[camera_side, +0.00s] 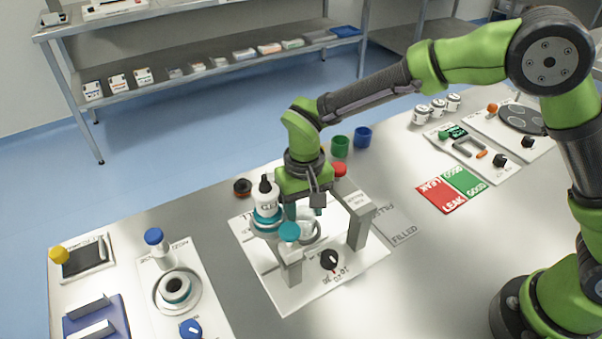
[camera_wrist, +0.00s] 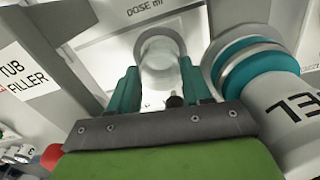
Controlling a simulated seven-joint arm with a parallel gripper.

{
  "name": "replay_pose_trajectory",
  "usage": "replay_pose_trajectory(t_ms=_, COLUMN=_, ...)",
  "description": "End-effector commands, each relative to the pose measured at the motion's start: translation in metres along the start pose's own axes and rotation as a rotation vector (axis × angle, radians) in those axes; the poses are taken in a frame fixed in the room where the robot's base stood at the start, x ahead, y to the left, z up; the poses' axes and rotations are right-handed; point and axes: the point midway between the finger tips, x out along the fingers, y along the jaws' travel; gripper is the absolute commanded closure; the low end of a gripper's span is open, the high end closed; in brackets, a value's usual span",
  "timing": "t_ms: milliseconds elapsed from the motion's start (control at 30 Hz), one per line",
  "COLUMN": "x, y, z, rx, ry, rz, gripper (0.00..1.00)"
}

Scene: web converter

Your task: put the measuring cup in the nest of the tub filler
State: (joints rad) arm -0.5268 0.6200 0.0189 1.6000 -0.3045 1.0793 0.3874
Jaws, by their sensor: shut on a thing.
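The measuring cup is a clear, round vessel, seen between the teal fingers of my gripper (camera_wrist: 160,88) in the wrist view (camera_wrist: 162,62). In the side view the cup (camera_side: 309,229) shows just below my gripper (camera_side: 306,212), partly hidden. My gripper is shut on the cup, low over the tub filler (camera_side: 285,292), between its two grey posts. The nest is not clearly visible; the cup and gripper cover that area. I cannot tell whether the cup touches it.
A white bottle with a teal collar (camera_side: 267,203) stands close left of my gripper; it is close on the right in the wrist view (camera_wrist: 255,72). A grey post (camera_side: 358,228) stands to the right. A black dial (camera_side: 329,259) is in front. A panel marked FILLED (camera_side: 394,226) lies right.

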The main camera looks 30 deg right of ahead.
Motion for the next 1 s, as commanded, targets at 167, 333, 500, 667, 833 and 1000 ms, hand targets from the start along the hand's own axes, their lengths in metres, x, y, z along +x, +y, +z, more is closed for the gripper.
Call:
replay_pose_trajectory(t_ms=167, x=0.002, y=0.000, z=0.000, rx=0.000, ry=0.001, rz=-0.001, gripper=0.77)
replay_pose_trajectory(t_ms=333, x=0.004, y=0.000, z=0.000, rx=0.000, ry=0.000, rz=0.000, gripper=0.77)
replay_pose_trajectory(t_ms=500, x=0.005, y=0.000, z=0.000, rx=0.000, ry=0.001, rz=0.000, gripper=0.40)
replay_pose_trajectory(t_ms=667, x=0.005, y=0.000, z=0.000, rx=-0.001, ry=0.001, rz=0.000, gripper=0.40)
replay_pose_trajectory(t_ms=833, x=-0.001, y=0.000, z=0.000, rx=0.000, ry=0.002, rz=-0.001, gripper=0.40)
replay_pose_trajectory(t_ms=1000, x=-0.028, y=-0.001, z=-0.001, rx=0.000, ry=0.005, rz=-0.003, gripper=0.40)
